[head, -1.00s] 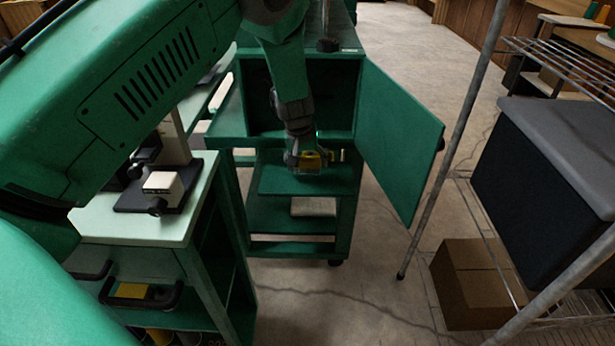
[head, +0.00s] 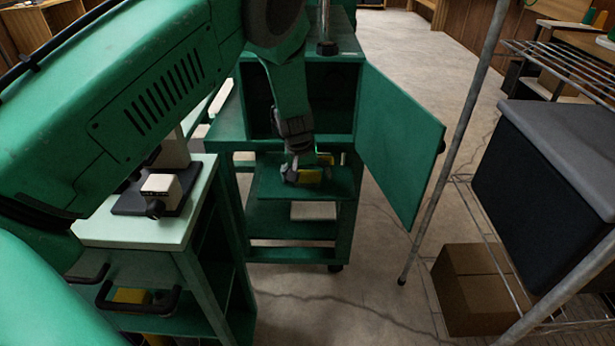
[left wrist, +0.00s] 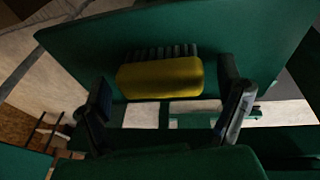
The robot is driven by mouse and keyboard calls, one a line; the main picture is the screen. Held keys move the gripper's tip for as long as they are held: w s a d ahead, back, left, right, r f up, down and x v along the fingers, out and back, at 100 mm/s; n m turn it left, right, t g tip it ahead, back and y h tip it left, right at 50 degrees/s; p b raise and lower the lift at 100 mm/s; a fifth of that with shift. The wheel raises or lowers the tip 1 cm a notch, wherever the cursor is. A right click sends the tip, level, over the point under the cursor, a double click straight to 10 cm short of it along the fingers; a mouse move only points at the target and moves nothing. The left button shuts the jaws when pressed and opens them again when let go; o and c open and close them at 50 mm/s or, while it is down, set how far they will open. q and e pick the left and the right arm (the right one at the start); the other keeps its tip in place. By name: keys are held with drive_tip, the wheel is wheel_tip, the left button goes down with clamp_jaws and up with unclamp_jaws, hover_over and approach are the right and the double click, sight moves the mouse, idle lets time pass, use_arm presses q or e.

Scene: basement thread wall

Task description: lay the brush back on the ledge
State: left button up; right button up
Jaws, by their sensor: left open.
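The brush (head: 312,176) has a yellow body and dark bristles. It appears to lie on the green ledge (head: 270,187) below the opening of the green cabinet. In the left wrist view the brush (left wrist: 160,78) shows against the flat green ledge (left wrist: 262,40), bristles toward the top of the picture. My left gripper (head: 304,174) is right at the brush in the head view. In the left wrist view its two fingers (left wrist: 167,108) stand open, one on each side of the brush, with gaps between. My right gripper is not in view.
The cabinet's green door (head: 398,145) stands open to the right of the ledge. A wire shelf with a dark bin (head: 555,190) and a cardboard box (head: 475,290) is at the right. A pale-topped bench (head: 150,228) with a microscope-like device (head: 160,190) stands at the left.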

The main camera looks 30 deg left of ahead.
use_arm(q)
drive_tip(key=p+v, duration=0.3)
drive_tip(key=v, duration=0.8)
drive_tip(key=shift+r, duration=0.3)
drive_tip(key=shift+s, duration=0.15)
